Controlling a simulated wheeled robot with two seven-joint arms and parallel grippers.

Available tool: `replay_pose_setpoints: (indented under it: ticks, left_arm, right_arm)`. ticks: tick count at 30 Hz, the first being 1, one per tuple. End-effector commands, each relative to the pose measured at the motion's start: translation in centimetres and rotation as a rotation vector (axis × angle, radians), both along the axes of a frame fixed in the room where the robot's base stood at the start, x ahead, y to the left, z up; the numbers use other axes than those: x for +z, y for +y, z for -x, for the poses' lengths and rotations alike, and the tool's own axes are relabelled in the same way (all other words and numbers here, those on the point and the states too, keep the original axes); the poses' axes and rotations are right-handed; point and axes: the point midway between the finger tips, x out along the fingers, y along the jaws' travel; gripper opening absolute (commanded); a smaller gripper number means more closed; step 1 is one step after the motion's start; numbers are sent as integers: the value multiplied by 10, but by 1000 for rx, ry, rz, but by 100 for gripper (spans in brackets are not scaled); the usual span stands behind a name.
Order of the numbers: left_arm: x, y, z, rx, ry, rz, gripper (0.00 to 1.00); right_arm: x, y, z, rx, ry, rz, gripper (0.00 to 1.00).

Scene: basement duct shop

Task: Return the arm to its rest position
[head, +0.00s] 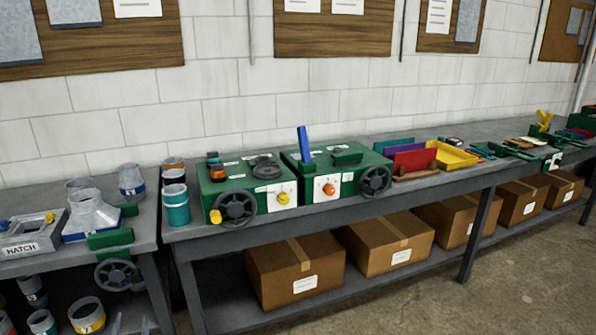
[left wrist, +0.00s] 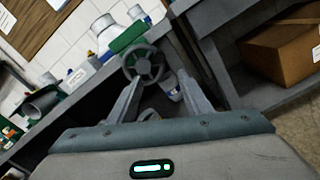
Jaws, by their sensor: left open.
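My left gripper (left wrist: 160,77) shows large in the left wrist view, its two grey fingers spread apart with nothing held between them. In the head view only the tips of the left gripper (head: 131,324) show at the bottom left edge, in front of the lower shelf of the left bench. Beyond the fingers in the left wrist view is a dark handwheel (left wrist: 143,65) under a green block (left wrist: 129,36). The same handwheel shows in the head view (head: 114,274) at the left bench's front. I cannot tell the exact gap between fingers and wheel. My right gripper is in neither view.
The left bench (head: 148,222) carries duct fittings and a hatch plate (head: 30,236). The long bench (head: 345,207) holds two green machines (head: 232,182) with handwheels, a yellow tray (head: 452,157) and tools. Cardboard boxes (head: 296,268) fill its lower shelf. The floor (head: 420,300) in front is clear.

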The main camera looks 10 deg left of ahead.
Motion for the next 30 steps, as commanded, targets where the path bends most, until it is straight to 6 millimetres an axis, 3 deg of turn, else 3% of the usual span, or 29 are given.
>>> replay_pose_setpoints:
  ticks: [5,8,12,16,23,30]
  left_arm:
    - [-24,-17,-6,-41,95,-72,45]
    - [-53,-38,-12,-98,209,-168,45]
    - [-113,-82,-13,-225,424,-375,45]
    - [-178,-130,0,-386,633,-620,45]
    - [-286,-210,57,-711,913,-1083,45]
    - [-382,-277,154,-1092,1055,-1585,45]
  right_arm:
    - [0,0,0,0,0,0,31]
    - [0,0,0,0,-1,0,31]
    - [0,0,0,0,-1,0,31]
    - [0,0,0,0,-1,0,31]
    - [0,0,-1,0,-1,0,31]
    - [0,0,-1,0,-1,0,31]
